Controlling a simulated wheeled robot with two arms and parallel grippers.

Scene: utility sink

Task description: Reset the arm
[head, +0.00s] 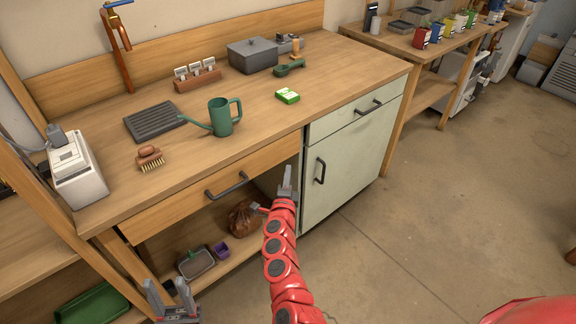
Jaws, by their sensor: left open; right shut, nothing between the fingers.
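My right arm (279,257) is red and jointed, and it reaches up from the bottom middle of the head view. Its grey gripper (288,178) is shut and empty, pointing up in front of the cabinet, near the right end of the drawer. My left gripper (168,291) is grey and shows at the bottom left, below the bench's lower shelf in the picture. Its two fingers stand apart with nothing between them. Most of the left arm is out of view.
The wooden bench (330,80) bears a green watering can (222,118), a brush (150,158), a dark ribbed tray (155,118), a green box (287,96) and a grey container (252,54). The drawer handle (228,186) and cabinet handle (320,170) protrude. Floor (450,220) on the right is clear.

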